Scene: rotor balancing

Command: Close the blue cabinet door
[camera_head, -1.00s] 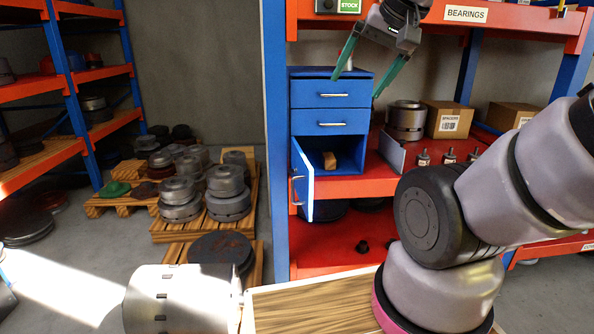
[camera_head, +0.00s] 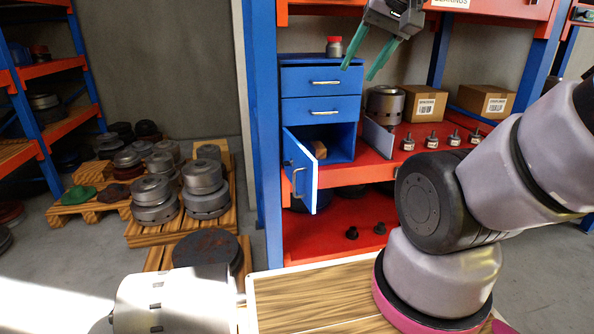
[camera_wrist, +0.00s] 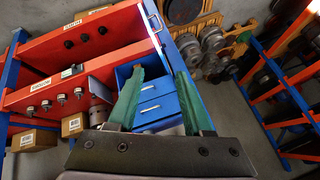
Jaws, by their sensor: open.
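The blue cabinet (camera_head: 322,88) stands on the red shelf, with two shut drawers above an open compartment. Its blue door (camera_head: 301,171) hangs open toward me, hinged at the compartment's left side, with a metal handle (camera_head: 298,182). A wooden block (camera_head: 319,149) lies inside the compartment. My gripper (camera_head: 361,73) is open and empty, above and in front of the cabinet's upper right. In the wrist view, the green fingers (camera_wrist: 161,100) stand apart, with the cabinet's drawer fronts (camera_wrist: 158,105) seen between them.
A jar with a red lid (camera_head: 334,47) stands on top of the cabinet. A metal cylinder (camera_head: 385,106), a grey plate (camera_head: 377,138), several small fittings and cardboard boxes (camera_head: 424,104) are to its right. A blue post (camera_head: 267,150) rises just left of the door.

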